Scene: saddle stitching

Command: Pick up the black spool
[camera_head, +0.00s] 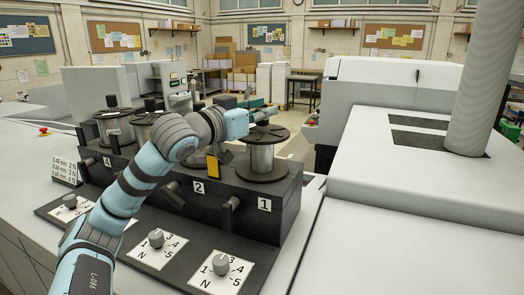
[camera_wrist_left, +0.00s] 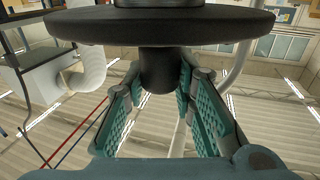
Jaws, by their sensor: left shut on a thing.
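A spool with black flanges and silver-grey winding (camera_head: 262,158) stands upright on the black stand above label 1. My left gripper (camera_head: 262,114) is at the top of this spool, just over its upper flange. In the left wrist view, where the picture is turned over, the black flange (camera_wrist_left: 160,27) fills the top and a black stem (camera_wrist_left: 158,70) stands out from it. My left gripper's green fingers (camera_wrist_left: 158,98) are shut on that stem, one on each side. The head view does not clearly show a gap under the spool. My right gripper is not in view.
More spools stand to the left on the black stand (camera_head: 235,212), partly behind my arm. Levers and dial knobs (camera_head: 221,263) line its front. A large white machine (camera_head: 430,190) fills the right side. An emergency button (camera_head: 44,131) sits far left.

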